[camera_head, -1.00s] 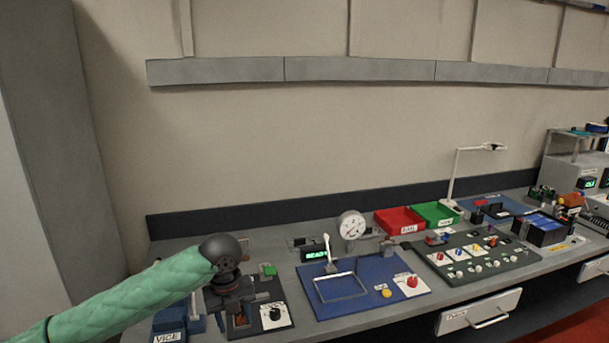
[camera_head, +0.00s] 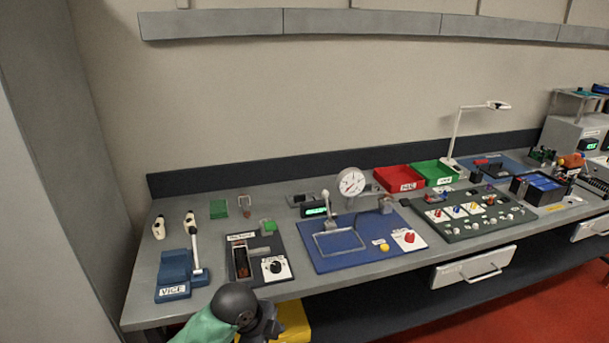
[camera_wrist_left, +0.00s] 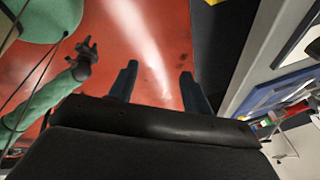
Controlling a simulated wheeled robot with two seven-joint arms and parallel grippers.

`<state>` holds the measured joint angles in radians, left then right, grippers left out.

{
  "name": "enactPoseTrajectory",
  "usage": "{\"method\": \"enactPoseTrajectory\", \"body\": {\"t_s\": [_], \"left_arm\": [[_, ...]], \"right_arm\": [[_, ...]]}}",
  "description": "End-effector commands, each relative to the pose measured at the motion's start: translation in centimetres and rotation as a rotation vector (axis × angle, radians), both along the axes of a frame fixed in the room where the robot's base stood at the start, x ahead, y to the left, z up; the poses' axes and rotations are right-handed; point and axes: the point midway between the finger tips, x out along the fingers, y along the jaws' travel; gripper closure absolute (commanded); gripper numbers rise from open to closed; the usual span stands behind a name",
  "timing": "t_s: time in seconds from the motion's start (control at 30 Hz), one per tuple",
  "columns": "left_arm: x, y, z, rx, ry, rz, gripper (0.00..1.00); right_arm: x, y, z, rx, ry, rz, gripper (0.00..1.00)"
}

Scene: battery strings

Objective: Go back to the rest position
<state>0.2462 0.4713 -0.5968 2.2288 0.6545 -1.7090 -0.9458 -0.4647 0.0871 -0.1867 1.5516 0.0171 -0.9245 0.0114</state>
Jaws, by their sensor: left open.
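My left gripper (camera_head: 265,328) is low at the bottom of the head view, in front of the bench's front edge, its fingers mostly hidden there. In the left wrist view the left gripper (camera_wrist_left: 158,85) has two dark fingers wide apart with nothing between them, over the red floor. A second green arm of mine with a dark gripper (camera_wrist_left: 85,58) shows at the left of that view; its jaws are too small to judge. It is not in the head view.
The grey bench (camera_head: 145,290) holds a blue vice (camera_head: 180,272), a dark panel with a knob (camera_head: 275,266), a blue board (camera_head: 340,256) and red and green bins (camera_head: 398,179). A yellow object (camera_head: 293,322) is close beside my left gripper. The red floor (camera_head: 500,300) is clear.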

Motion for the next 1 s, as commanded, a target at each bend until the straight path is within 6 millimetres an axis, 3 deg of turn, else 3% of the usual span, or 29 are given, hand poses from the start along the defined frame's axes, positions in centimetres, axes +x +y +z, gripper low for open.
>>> {"method": "enactPoseTrajectory", "body": {"t_s": [0.27, 0.5, 1.0], "left_arm": [[-3.9, 0.5, -2.7, -0.106, 0.06, 0.336, 0.51], [-7.3, 2.4, -4.9, -0.172, 0.115, 0.65, 0.51], [-16.1, 9.3, -8.9, -0.221, 0.197, 1.297, 0.51]], "right_arm": [[-1.1, 0.0, -0.4, 0.0, 0.013, 0.0, 0.64], [-2.6, 0.0, -0.8, -0.001, 0.031, 0.001, 0.64], [-0.2, 0.0, 0.0, 0.001, 0.002, 0.0, 0.64]]}}
